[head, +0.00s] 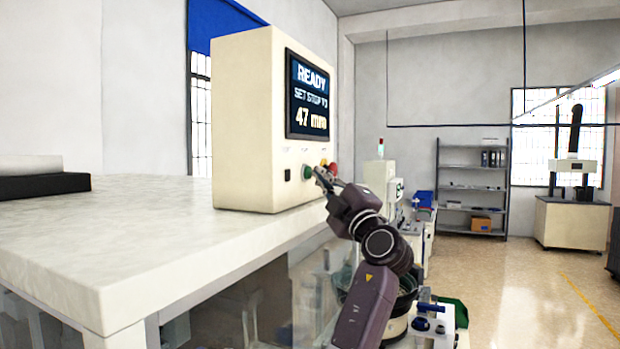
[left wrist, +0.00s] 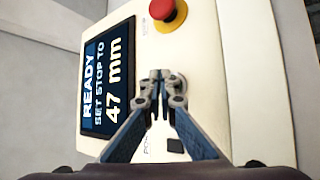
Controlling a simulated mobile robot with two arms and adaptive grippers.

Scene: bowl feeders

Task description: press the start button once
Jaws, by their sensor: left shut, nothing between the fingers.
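A cream control box (head: 245,120) stands on the white worktop, its screen (head: 308,97) reading "READY, SET STOP TO 47 mm". A green button (head: 307,172), which looks like the start button, sits low on its front, right of a small black switch (head: 287,175). My left gripper (head: 321,171) is shut and empty, its tips close to the green button; I cannot tell if they touch it. In the left wrist view the closed fingers (left wrist: 163,80) point at the panel and the green button is hidden behind them. My right gripper is not in view.
A red emergency knob on a yellow base (left wrist: 167,13) is near the fingers on the same panel. The white worktop (head: 140,235) extends left of the box. Grey shelves (head: 472,185) and another machine (head: 572,215) stand far back; open floor lies to the right.

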